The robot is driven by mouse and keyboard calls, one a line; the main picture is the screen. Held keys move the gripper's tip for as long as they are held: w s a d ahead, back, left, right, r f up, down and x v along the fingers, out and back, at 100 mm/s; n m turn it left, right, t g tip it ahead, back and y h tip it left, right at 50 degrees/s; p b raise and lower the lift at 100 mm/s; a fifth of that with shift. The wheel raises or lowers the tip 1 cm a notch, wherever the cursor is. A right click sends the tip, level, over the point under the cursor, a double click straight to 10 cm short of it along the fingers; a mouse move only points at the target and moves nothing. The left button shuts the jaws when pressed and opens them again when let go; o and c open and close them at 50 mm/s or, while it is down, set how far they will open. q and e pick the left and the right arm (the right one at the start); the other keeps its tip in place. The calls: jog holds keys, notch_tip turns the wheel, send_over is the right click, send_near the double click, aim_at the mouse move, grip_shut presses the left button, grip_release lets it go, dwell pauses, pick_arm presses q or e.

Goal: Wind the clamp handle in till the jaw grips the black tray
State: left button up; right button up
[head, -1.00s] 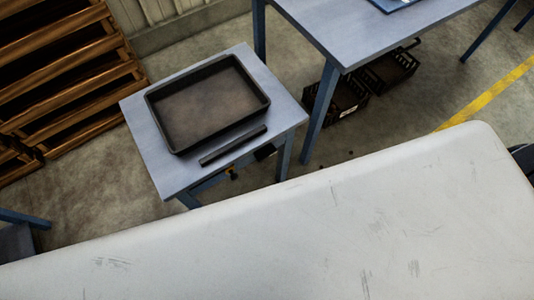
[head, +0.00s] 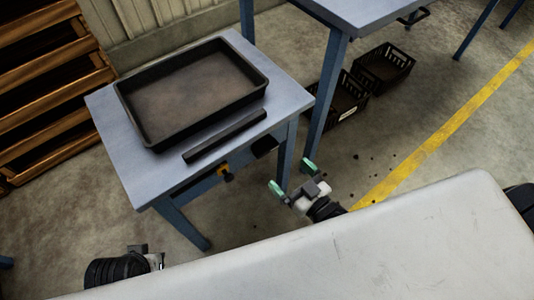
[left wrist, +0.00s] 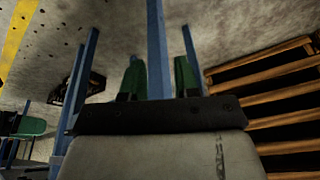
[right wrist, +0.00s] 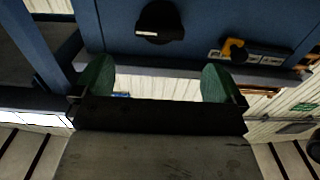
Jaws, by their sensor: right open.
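The black tray (head: 205,121) lies on the small blue-grey table (head: 112,125). A dark bar (head: 225,137), seemingly the clamp jaw, lies along the tray's near side with a narrow strip of tabletop between them. A black round knob (head: 264,146), likely the clamp handle, sits under the table's front edge; it also shows in the right wrist view (right wrist: 159,20). My right gripper (head: 292,177) is open and empty, below and apart from the knob. My left gripper (left wrist: 159,78) is open, with green fingers apart; only its dark wrist shows at the head view's lower left.
A yellow-and-black fitting (head: 224,173) is on the table's front, left of the knob. A larger blue table (head: 345,20) stands at right, with black crates (head: 383,68) beneath. Wooden pallets (head: 45,75) stand at left. My white body top fills the bottom.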

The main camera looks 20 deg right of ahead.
aim_at(269, 152)
jog(key=b+x, duration=0.1)
jog(key=x, duration=0.8)
jog(key=shift+w, duration=0.25)
jog(key=shift+w+a+b, duration=0.25)
jog(key=shift+w+b, duration=0.05)
jog(key=shift+w, duration=0.15)
pick_arm(q)
jog(key=v, duration=0.3)
jog(key=shift+s+r, duration=0.1)
jog(key=shift+s, duration=0.05)
pick_arm(e)
jog(key=c, duration=0.8)
jog(key=shift+c, duration=0.2)
